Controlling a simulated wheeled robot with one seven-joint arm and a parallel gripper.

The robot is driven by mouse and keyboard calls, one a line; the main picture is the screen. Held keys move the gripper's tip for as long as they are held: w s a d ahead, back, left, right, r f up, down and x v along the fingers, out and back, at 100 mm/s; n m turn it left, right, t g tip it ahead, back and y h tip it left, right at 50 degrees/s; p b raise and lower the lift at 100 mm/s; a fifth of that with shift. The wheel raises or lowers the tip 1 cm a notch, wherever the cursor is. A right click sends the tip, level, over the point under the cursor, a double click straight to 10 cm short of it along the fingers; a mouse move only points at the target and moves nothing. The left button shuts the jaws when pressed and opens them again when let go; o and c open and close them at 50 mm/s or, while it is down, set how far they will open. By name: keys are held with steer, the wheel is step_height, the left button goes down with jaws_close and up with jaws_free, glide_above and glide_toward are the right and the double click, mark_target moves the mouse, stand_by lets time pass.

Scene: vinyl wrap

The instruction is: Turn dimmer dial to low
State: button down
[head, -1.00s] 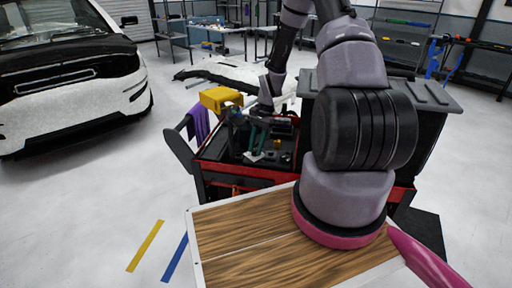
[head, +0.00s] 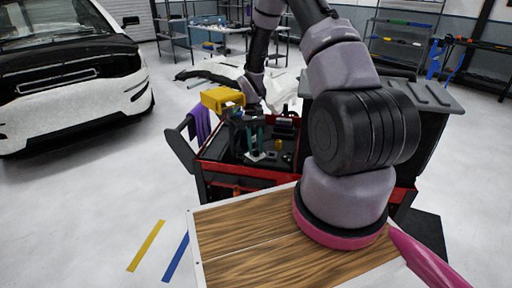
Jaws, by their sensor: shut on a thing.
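I cannot make out a dimmer dial in the head view; the spot is small and dark. A yellow box-like thing (head: 221,98) stands at the back left corner of the black and red tool cart (head: 208,148). My arm arches over the cart, and its end reaches down just right of the yellow thing. My gripper (head: 243,118) is low over the back left part of the cart. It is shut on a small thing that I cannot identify. The fingertips and their contact are mostly hidden among dark items.
The cart top holds several small tools and containers. A purple cloth (head: 200,122) hangs at its left side. My upper arm covers the cart's right part. A white and black car (head: 75,75) stands at left. Shelves (head: 405,35) line the back, with open floor in front of the car.

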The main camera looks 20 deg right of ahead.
steer(key=shift+n, duration=0.6)
steer(key=c, duration=0.6)
jaws_free()
steer(key=v, duration=1)
steer(key=shift+w+a+r, duration=0.2)
steer(key=shift+w+r, duration=0.05)
steer(key=shift+r, duration=0.1)
